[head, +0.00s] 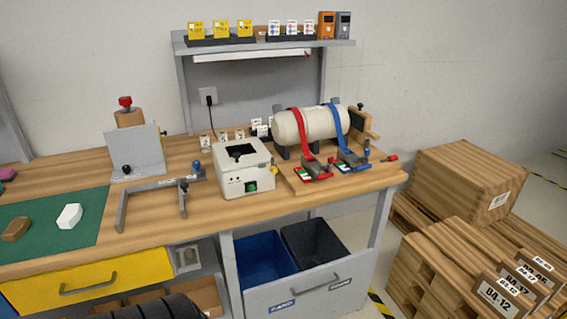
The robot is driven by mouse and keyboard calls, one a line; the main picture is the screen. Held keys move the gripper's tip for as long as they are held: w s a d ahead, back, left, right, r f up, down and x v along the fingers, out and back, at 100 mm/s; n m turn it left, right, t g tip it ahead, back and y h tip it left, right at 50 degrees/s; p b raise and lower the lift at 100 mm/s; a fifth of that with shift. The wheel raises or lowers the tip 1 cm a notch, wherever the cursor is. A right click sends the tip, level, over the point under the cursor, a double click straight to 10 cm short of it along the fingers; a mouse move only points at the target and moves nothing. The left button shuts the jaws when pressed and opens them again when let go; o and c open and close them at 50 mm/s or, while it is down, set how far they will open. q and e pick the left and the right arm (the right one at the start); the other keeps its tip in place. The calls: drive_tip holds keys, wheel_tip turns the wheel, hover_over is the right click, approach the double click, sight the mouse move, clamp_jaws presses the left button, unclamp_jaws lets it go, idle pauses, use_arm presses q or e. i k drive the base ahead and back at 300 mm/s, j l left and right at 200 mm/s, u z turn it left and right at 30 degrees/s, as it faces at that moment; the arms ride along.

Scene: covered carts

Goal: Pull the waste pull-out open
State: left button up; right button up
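The waste pull-out is under the right half of the workbench. Its grey front panel (345,289) carries a dark bar handle (308,286) and small labels. The pull-out stands forward of the bench, with the open tops of a blue bin (262,258) and a black bin (314,247) showing behind the panel. I cannot tell whether it is at its full travel. No gripper fingers show in the head view. A dark, ribbed, rounded shape at the bottom edge, left of the pull-out, may be part of my arm.
A yellow drawer (90,282) is shut at the left under the bench. Wooden crates and pallets (450,262) stand on the floor at the right. The benchtop (250,208) holds a white device (243,170), a strapped cylinder (312,124) and a green mat (50,238).

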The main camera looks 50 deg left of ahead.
sight(274, 282)
drive_tip(key=u, duration=1.45)
